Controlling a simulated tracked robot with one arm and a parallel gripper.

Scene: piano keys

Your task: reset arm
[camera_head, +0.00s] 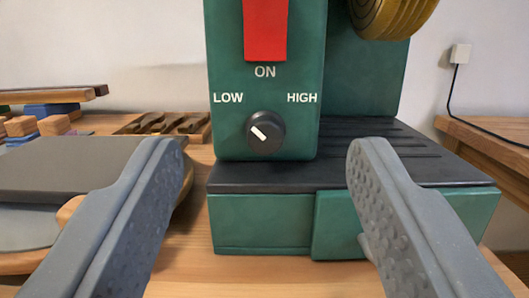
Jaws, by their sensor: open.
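My gripper (258,165) is open in the head camera view. Its two grey fingers with dimpled pads stand wide apart at the lower left and lower right. Nothing is held between them. Past the fingers stands a green machine (225,130) with a black knob (265,132) between the words LOW and HIGH. The knob's white mark points up and to the left, toward LOW. A red switch (265,30) sits above the word ON; its top is cut off. The right finger overlaps the machine's base in the picture.
The wooden table (270,285) is bare in front of the machine. Dark flat panels (85,165) lie at left, with wooden and blue blocks (48,110) and a slotted wooden tray (165,124) behind. A brass round part (395,15) hangs top right. A socket (460,54) with a cord is on the wall.

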